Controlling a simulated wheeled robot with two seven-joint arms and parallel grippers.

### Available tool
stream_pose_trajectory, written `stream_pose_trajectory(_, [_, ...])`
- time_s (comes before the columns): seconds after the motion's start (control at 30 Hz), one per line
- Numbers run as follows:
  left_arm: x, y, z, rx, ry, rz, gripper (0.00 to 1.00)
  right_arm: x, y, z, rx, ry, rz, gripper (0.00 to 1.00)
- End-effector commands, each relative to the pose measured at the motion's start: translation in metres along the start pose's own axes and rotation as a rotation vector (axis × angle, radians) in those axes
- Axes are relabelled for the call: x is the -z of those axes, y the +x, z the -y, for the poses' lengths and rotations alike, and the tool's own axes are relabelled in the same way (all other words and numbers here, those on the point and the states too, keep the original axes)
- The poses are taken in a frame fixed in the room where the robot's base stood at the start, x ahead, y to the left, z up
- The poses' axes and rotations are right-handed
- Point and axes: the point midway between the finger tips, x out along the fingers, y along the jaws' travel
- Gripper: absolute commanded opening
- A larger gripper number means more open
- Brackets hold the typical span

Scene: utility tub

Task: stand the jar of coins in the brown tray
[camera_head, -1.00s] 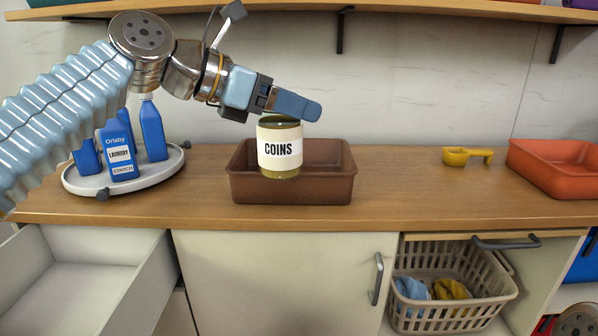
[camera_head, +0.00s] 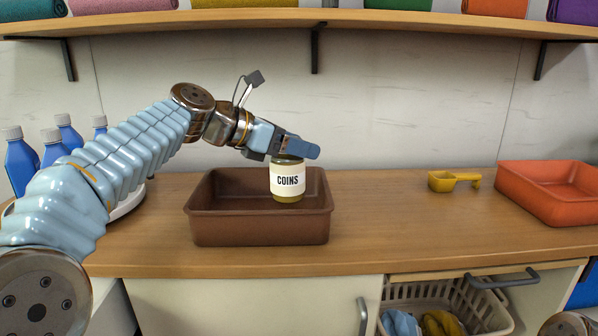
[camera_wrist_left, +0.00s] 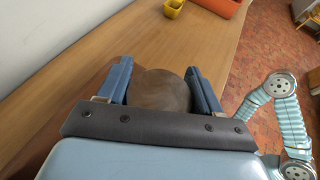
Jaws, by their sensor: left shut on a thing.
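The jar of coins (camera_head: 287,182) is a yellowish glass jar with a white COINS label, upright in the head view. My left gripper (camera_head: 298,151) is shut on its top from above. In the left wrist view the jar's round brown top (camera_wrist_left: 160,90) sits between the two blue fingers. The brown tray (camera_head: 255,228) stands on the wooden counter. The jar is over the right half of the tray's opening, its base below the back rim in the picture. I cannot tell whether the base touches the tray floor. My right gripper is not in view.
An orange tray (camera_head: 550,190) and a yellow scoop (camera_head: 452,181) are on the counter to the right, with clear counter between the scoop and the brown tray. Blue bottles (camera_head: 22,165) stand at the left, partly behind my arm. A shelf (camera_head: 400,22) runs above.

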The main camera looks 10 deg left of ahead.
Motion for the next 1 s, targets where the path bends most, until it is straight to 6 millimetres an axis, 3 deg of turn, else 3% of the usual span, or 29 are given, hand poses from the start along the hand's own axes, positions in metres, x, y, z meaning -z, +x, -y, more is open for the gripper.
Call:
stream_pose_trajectory(0.33, [0.018,0.024,-0.015,-0.001,0.001,0.002,0.00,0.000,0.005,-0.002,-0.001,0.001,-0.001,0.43])
stream_pose_trajectory(0.53, [0.045,0.036,-0.014,0.001,0.002,0.004,0.00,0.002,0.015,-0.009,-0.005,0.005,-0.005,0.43])
stream_pose_trajectory(0.9, [0.047,0.037,-0.015,0.000,0.002,0.004,0.00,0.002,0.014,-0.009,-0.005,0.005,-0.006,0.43])
stream_pose_trajectory(0.93, [0.048,0.037,-0.015,0.000,0.001,0.001,0.68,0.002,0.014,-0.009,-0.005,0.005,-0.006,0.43])
stream_pose_trajectory(1.0, [0.048,0.037,-0.015,0.000,0.001,0.001,0.78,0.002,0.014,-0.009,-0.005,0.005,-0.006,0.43])
